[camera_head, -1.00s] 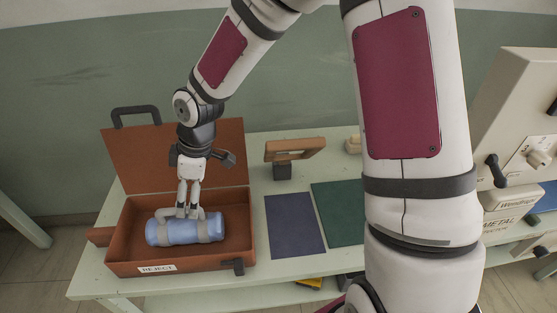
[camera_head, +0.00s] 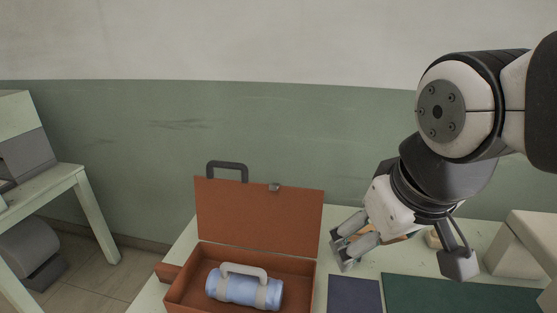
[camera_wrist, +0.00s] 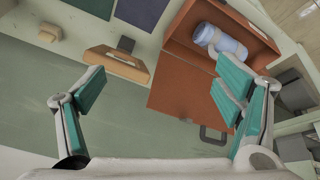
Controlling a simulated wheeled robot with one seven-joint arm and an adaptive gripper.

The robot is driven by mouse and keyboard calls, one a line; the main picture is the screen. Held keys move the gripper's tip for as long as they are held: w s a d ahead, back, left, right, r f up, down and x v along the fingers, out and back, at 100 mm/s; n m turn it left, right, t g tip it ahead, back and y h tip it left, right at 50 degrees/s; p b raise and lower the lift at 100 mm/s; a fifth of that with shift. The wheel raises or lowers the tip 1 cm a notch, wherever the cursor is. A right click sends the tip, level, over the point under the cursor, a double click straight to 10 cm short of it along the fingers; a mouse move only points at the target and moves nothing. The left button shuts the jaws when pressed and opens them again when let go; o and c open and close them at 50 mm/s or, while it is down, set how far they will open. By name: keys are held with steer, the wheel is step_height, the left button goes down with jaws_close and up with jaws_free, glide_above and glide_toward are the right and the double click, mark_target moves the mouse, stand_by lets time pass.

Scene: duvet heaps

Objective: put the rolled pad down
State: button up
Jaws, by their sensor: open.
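The rolled pad (camera_head: 244,289) is a blue roll with grey straps and a grey carry handle. It lies on its side in the open brown case (camera_head: 203,253), whose lid stands up at the back. The pad also shows in the wrist view (camera_wrist: 219,41), inside the case. My gripper (camera_head: 342,250) is to the right of the case, above the table and apart from the pad. In the wrist view its teal-padded fingers (camera_wrist: 160,92) are spread wide with nothing between them.
A dark blue mat (camera_head: 354,295) and a dark green mat (camera_head: 440,292) lie right of the case. A wooden-framed item (camera_wrist: 117,62) stands behind the mats, partly hidden by my gripper in the head view. A side table (camera_head: 60,185) stands at far left.

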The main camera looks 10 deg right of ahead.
steer(key=shift+s+d+r+m+t+y, duration=0.15)
steer(key=shift+s+m, duration=0.1)
steer(key=shift+s, duration=0.35)
steer(key=shift+s+r+m+t+y, duration=0.1)
steer(key=shift+s+m, duration=0.2)
steer(key=shift+s, duration=0.25)
steer(key=shift+s+d+r+m+t+y, duration=0.15)
steer(key=shift+s+m, duration=0.1)
steer(key=shift+s, duration=0.35)
steer(key=shift+c, duration=0.3)
